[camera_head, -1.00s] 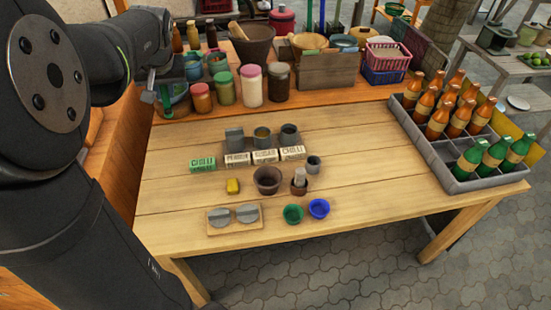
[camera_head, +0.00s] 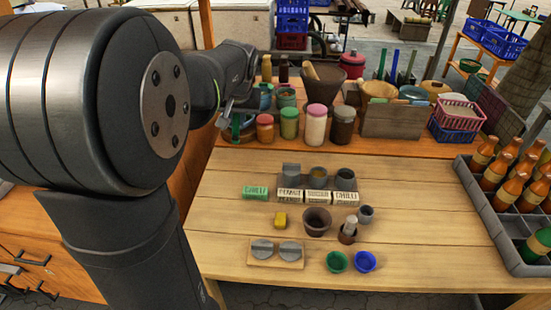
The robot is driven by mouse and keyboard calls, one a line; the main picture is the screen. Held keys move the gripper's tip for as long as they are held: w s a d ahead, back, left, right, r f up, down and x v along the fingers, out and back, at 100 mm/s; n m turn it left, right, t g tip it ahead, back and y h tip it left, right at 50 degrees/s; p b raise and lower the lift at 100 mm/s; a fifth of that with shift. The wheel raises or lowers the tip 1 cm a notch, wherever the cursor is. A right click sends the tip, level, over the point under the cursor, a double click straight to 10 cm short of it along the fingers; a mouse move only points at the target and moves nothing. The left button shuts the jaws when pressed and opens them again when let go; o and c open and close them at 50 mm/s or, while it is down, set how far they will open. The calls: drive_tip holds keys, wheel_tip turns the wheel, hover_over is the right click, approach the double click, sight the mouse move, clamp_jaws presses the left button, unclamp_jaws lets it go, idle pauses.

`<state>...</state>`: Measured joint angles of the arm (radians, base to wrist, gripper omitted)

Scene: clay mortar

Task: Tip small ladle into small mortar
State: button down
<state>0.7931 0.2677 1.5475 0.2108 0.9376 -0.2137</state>
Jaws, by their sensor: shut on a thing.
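My gripper (camera_head: 229,104) is at the back left of the table, above a grey-blue bowl. It is shut on a small, narrow green thing (camera_head: 235,126); the arm and the distance make it hard to see, and I cannot tell whether this is the small ladle. A small brown clay mortar (camera_head: 317,222) stands upright at the middle of the table, far in front of the gripper and apart from it. A small brown cup (camera_head: 347,236) with a pale-topped piece in it stands just right of the mortar.
Label blocks (camera_head: 318,197) and grey cups (camera_head: 346,180) stand behind the mortar. A green bowl (camera_head: 337,261) and a blue bowl (camera_head: 365,262) are in front. Jars (camera_head: 316,124) and a large mortar (camera_head: 323,85) line the back. A bottle crate (camera_head: 490,233) is at right.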

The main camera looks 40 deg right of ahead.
drive_tip(key=s+d+f+t, duration=0.2)
drive_tip(key=s+f, duration=0.4)
drive_tip(key=s, duration=0.3)
drive_tip(key=s+d+f+t+h, duration=0.1)
drive_tip(key=s+d+f, duration=0.3)
drive_tip(key=s, duration=0.5)
drive_tip(key=s+d+f+t+h, duration=0.1)
drive_tip(key=s+d+f+t, duration=0.1)
drive_tip(key=s+f, duration=0.7)
drive_tip(key=shift+d+t, duration=0.4)
drive_tip(key=shift+d, duration=0.35)
drive_tip(key=shift+s+a+f+t+h, duration=0.1)
drive_tip(key=shift+s+f+t+h, duration=0.25)
drive_tip(key=shift+t, duration=0.4)
drive_tip(key=shift+s+a+f+t+h, duration=0.15)
drive_tip(key=shift+s+f+t, duration=0.2)
drive_tip(key=shift+t, duration=0.4)
drive_tip(key=shift+w+d, duration=0.1)
